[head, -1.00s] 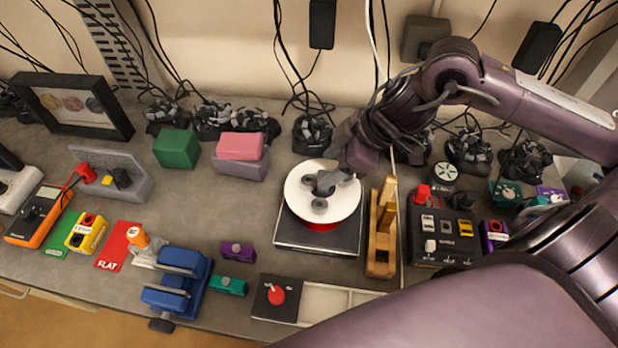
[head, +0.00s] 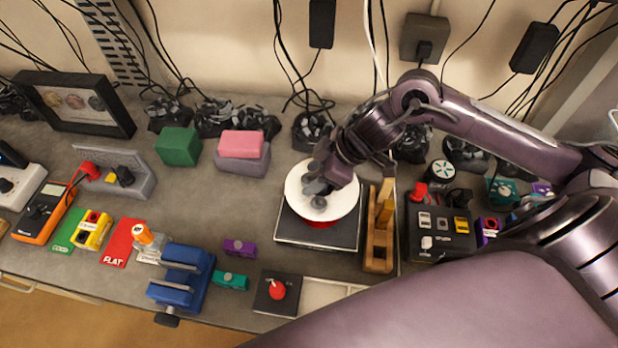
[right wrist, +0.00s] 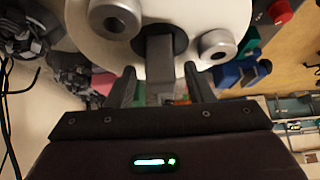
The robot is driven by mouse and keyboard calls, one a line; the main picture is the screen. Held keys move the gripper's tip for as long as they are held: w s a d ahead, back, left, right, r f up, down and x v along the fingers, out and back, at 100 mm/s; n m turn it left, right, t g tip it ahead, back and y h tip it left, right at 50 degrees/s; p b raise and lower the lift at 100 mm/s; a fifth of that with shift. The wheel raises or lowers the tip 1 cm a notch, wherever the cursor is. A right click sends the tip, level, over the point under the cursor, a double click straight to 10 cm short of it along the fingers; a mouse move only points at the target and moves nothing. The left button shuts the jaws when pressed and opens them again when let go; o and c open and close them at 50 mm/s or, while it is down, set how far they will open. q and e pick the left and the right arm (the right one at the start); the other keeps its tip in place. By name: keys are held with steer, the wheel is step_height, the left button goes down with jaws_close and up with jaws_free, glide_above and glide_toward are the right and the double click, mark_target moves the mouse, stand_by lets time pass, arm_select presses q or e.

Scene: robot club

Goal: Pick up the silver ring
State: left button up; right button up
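A white round disc (head: 346,203) with a red base sits on a dark square plate (head: 338,240) on the bench. Two silver ring-like pieces lie on the disc; in the right wrist view one (right wrist: 217,46) is right of centre and the other (right wrist: 115,18) is at upper left, cut by the frame edge. A grey block-like post (right wrist: 160,66) stands at the disc's dark centre. My right gripper (head: 322,176) is above the disc. In the right wrist view its two fingers (right wrist: 160,88) are apart, with gaps on both sides of the post. My left gripper is out of view.
A wooden piece (head: 379,232) stands close right of the disc. A black switch panel (head: 440,232) is farther right. A red-knobbed box (head: 276,293) and a blue vise (head: 181,278) are in front. The bench left of the disc is fairly clear.

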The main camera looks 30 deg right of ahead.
steer(key=c, duration=0.9)
